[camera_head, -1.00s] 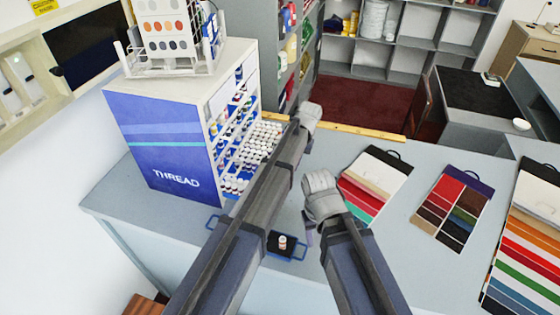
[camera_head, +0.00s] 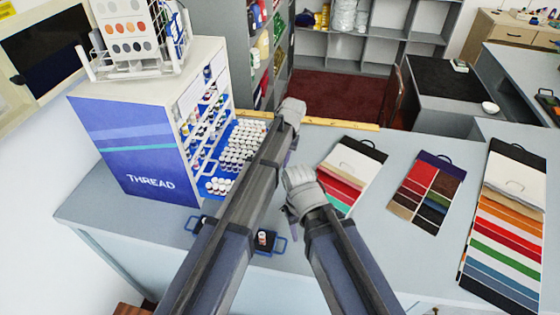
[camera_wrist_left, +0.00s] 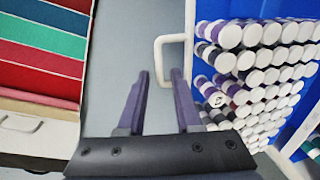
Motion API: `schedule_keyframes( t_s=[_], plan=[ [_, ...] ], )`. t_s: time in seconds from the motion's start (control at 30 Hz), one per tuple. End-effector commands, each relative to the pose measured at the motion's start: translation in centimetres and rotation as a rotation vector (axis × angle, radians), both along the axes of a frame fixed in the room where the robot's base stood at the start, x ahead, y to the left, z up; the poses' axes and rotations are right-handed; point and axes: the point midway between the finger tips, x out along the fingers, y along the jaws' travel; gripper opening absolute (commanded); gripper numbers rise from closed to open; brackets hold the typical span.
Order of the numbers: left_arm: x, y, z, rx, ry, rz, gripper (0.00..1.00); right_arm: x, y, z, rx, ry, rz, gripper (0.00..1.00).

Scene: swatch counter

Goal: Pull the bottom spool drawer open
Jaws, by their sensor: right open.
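The thread cabinet (camera_head: 140,150) stands on the counter with a blue drawer of white-capped spools (camera_head: 222,168) out low on its right side. In the left wrist view the spools (camera_wrist_left: 250,60) fill the right side, and a white drawer handle (camera_wrist_left: 158,62) sticks out from the drawer front. My left gripper (camera_wrist_left: 160,75) is open, its fingertips to either side of the handle's outer bar in that picture; I cannot tell the depth. In the head view its fingers are hidden behind its wrist. My right gripper (camera_head: 291,212) is open and empty above the counter.
Small black trays with blue handles (camera_head: 264,240) lie in front of the cabinet. Swatch cards (camera_head: 350,170), (camera_head: 425,195), (camera_head: 505,220) lie on the right of the counter (camera_head: 400,265). A wire rack (camera_head: 135,65) stands on the cabinet. Counter between the cards is clear.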

Motion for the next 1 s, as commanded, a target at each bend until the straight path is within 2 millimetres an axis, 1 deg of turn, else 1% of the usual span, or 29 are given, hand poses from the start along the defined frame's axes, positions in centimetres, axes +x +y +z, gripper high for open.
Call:
schedule_keyframes(
  t_s=[0.3,0.47,0.67,1.0],
  plan=[
    [0.0,0.0,0.1,0.0,-0.001,0.0,0.41,0.0,0.0,0.0,0.0,0.0,0.0,0.5],
    [0.0,-0.1,0.6,0.0,-0.001,0.0,0.41,0.0,0.0,0.7,0.0,0.0,0.0,0.5],
    [0.0,-0.4,2.6,0.0,-0.001,0.0,0.41,0.0,0.0,2.6,0.0,0.0,0.0,0.5],
    [-0.2,-1.2,7.0,0.0,0.0,-0.001,0.41,0.0,0.0,7.0,0.002,0.0,-0.009,0.5]
  ],
)
